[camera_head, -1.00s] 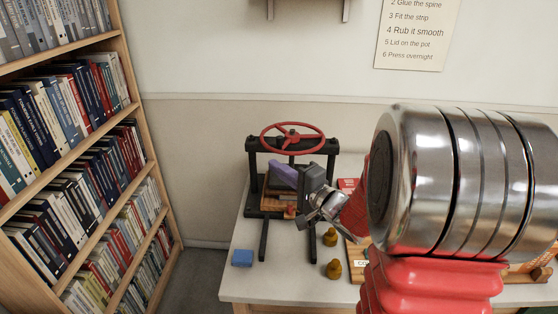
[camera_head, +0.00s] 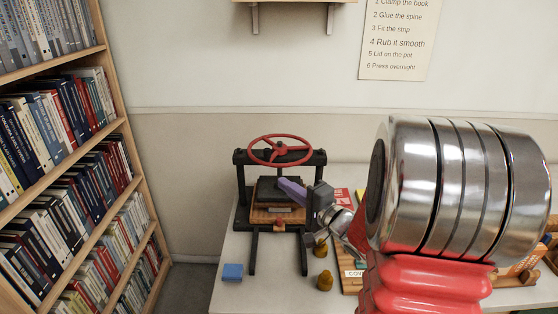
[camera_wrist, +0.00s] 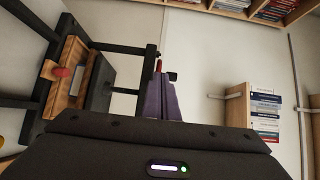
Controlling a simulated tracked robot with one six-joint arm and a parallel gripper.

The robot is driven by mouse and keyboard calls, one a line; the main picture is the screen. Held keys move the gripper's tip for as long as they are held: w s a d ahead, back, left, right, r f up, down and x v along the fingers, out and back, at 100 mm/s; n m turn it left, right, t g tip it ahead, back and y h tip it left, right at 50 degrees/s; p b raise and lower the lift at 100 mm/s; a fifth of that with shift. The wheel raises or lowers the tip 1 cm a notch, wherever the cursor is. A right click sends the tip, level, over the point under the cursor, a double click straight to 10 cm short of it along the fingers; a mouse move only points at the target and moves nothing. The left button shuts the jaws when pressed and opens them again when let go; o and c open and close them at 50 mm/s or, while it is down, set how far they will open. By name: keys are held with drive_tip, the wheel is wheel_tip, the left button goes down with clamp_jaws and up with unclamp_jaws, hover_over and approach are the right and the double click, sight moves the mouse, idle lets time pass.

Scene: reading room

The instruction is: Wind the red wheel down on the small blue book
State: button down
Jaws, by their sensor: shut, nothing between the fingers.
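The red wheel (camera_head: 281,150) sits level on top of the black press (camera_head: 240,180). Below it is the dark pressing plate (camera_head: 268,189) over wooden boards (camera_head: 265,216). A small blue block-like thing (camera_head: 232,272) lies on the table, left of the press. My gripper (camera_head: 280,182) is below the wheel, at the right side of the press, apart from the wheel. Its purple fingers are shut and empty. They also show in the wrist view (camera_wrist: 158,80), with the wooden boards (camera_wrist: 67,75) to their left.
Red and wooden items (camera_head: 350,255) lie further right. A bookshelf (camera_head: 125,120) fills the left side. The table's front-left corner is mostly clear.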

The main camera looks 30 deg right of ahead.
drive_tip(key=d+r+n+g+y, duration=0.1)
drive_tip(key=d+r+n+y, duration=0.1)
drive_tip(key=d+n, duration=0.4)
drive_tip(key=s+d+r+n+g+y, duration=0.1)
drive_tip(key=d+n+y, duration=0.4)
drive_tip(key=n, duration=1.2)
drive_tip(key=shift+d+r+g+y, duration=0.3)
drive_tip(key=shift+d+r, duration=0.05)
drive_tip(key=shift+d, duration=0.1)
drive_tip(key=x, duration=1.4)
drive_tip(key=shift+f, duration=0.1)
drive_tip(key=shift+s, duration=0.1)
